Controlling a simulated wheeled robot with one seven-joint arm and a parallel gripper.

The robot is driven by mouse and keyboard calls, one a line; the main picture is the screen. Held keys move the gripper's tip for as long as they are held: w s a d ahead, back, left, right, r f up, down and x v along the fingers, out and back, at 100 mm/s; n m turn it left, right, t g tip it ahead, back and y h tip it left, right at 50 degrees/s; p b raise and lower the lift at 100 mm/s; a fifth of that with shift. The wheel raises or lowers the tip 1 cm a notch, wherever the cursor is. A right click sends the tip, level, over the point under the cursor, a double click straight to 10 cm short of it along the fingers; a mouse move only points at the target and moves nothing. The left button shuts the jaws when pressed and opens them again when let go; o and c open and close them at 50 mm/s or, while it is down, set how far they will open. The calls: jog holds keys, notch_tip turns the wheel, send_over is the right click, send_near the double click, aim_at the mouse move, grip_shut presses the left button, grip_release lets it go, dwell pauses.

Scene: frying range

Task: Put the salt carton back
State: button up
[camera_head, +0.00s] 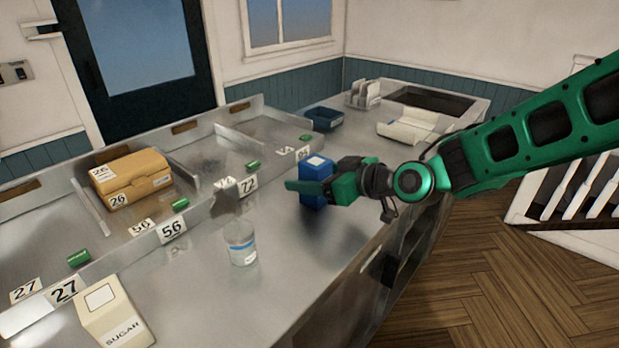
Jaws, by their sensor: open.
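A blue carton (319,166) with a white patch on top stands upright on the metal counter (290,290), right of the middle. I take it for the salt carton, but no name is readable on it. My gripper (305,187) reaches in from the right, open, with its green fingers at the carton. One finger crosses in front of the carton's side and hides part of it. I cannot tell whether the fingers touch it.
A clear jar (241,243) stands left of my gripper. A sugar carton (113,315) is at the front left. Numbered bays behind a low ledge (120,240) hold a brown box (133,182). A dark blue bin (322,120) and white tray (410,127) stand farther back.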

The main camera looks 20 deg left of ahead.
jog(key=v, duration=1)
jog(key=shift+s+d, duration=0.2)
jog(key=shift+d, duration=0.1)
jog(key=shift+r, duration=0.15)
jog(key=d, duration=0.2)
jog(key=w+d+f+m+h, duration=0.1)
jog(key=d, duration=0.1)
jog(key=d+f+h, duration=0.1)
jog(key=d, duration=0.1)
jog(key=shift+w+d+t, duration=0.2)
jog(key=shift+w+t, duration=0.1)
jog(key=s+d+f+m+h, duration=0.1)
jog(key=d+f+m+h, duration=0.15)
jog(key=d, duration=0.65)
jog(key=s+d+f+m+g+h, duration=0.1)
jog(key=s+d+m+h, duration=0.15)
jog(key=d, duration=0.65)
jog(key=s+d+f+m+h, duration=0.1)
jog(key=d+f+m+h, duration=0.15)
jog(key=d, duration=0.65)
jog(key=s+d+m+g+h, duration=0.3)
jog(key=s+d+m+g, duration=0.2)
jog(key=s+d+m, duration=0.6)
jog(key=s+d, duration=0.6)
jog(key=s, duration=0.4)
jog(key=shift+s, duration=0.2)
jog(key=shift+r+m, duration=0.1)
jog(key=shift+m, duration=0.15)
